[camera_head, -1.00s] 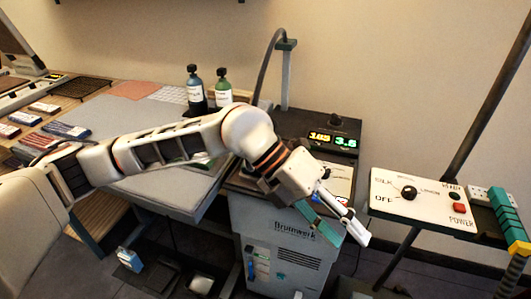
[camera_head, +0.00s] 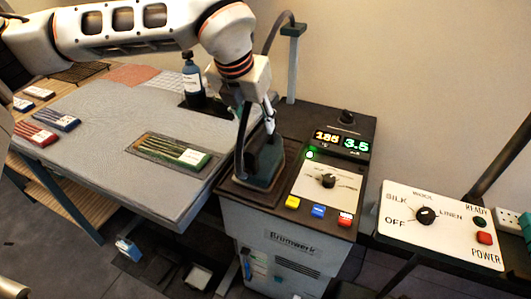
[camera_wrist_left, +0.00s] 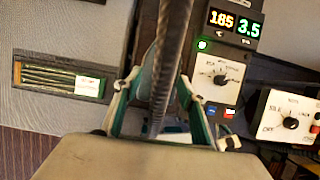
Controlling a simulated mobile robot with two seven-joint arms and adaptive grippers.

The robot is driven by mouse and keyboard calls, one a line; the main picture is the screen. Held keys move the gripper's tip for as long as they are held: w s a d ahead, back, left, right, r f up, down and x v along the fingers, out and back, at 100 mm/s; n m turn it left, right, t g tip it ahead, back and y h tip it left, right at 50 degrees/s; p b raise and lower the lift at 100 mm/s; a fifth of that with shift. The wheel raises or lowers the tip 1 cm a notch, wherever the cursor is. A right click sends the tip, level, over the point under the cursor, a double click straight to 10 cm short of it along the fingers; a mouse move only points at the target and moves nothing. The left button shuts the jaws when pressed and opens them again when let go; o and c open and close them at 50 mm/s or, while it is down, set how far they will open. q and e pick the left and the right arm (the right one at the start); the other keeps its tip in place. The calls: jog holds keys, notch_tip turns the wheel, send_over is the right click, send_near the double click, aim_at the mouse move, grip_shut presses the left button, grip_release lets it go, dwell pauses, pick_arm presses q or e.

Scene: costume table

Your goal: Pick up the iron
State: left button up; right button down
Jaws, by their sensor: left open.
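The iron (camera_head: 262,174) has a dark body and stands on the rest at the left of the steam station's top. My left gripper (camera_head: 257,125) points down over it in the head view, with a finger to each side of its upper part. In the left wrist view the left gripper (camera_wrist_left: 162,108) shows two spread fingers, with the dark hose (camera_wrist_left: 170,60) running between them. The gripper is open, and I cannot tell whether a finger touches the iron. Much of the iron's handle is hidden by the gripper and hose. My right gripper is not in view.
The steam station (camera_head: 285,225) has lit displays, a knob and coloured buttons. A grey ironing board (camera_head: 110,120) lies to its left, with a framed pencil set (camera_head: 170,152) and a dark bottle (camera_head: 193,85). A white control panel (camera_head: 440,215) stands to the right.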

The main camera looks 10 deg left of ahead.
aim_at(262, 132)
pick_arm(q)
jog(key=shift+x, duration=1.25)
jog(key=x, duration=0.2)
jog(key=d+x, duration=0.1)
jog(key=x, duration=0.1)
jog(key=shift+f, duration=0.3)
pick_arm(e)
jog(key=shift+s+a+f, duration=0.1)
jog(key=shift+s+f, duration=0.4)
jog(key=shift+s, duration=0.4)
pick_arm(q)
jog(key=shift+w+f, duration=0.1)
jog(key=shift+f, duration=0.15)
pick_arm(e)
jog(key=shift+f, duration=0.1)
pick_arm(q)
grip_shut()
jog(key=shift+r, duration=0.15)
